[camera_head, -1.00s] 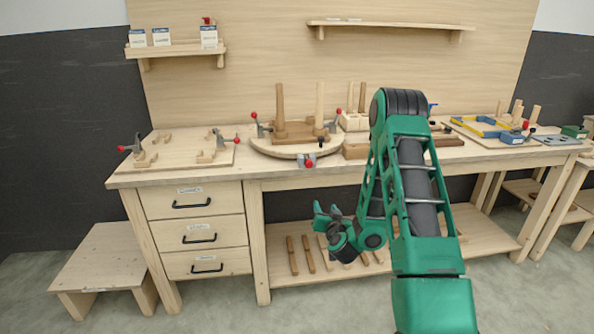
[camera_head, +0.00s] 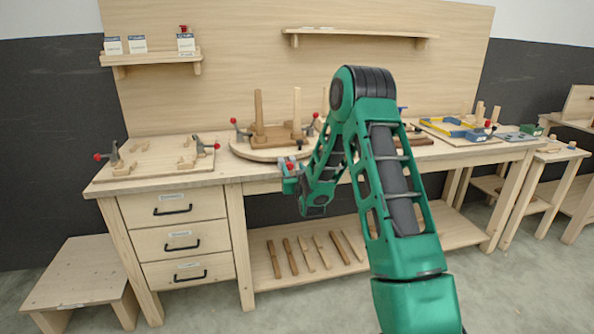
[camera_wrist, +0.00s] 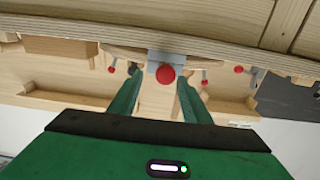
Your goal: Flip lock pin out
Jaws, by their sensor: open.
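The lock pin shows as a red ball knob (camera_wrist: 165,74) on a grey metal block (camera_wrist: 158,58) at the bench front, below the round turntable board (camera_head: 255,150). The knob (camera_head: 290,166) also shows in the head view, beside my gripper (camera_head: 288,178). In the wrist view my gripper (camera_wrist: 158,95) is open, with its two green fingers on either side of the line to the knob. The knob appears between the fingertips and a little beyond them; I cannot tell if anything touches. My forearm hides part of the turntable in the head view.
The turntable carries upright wooden legs (camera_head: 297,112) and red-tipped toggle clamps (camera_head: 240,130). A clamp board (camera_head: 150,160) lies at the left of the bench (camera_head: 215,178). Drawers (camera_head: 180,240) are below left, and a lower shelf (camera_head: 350,262) holds several wooden strips.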

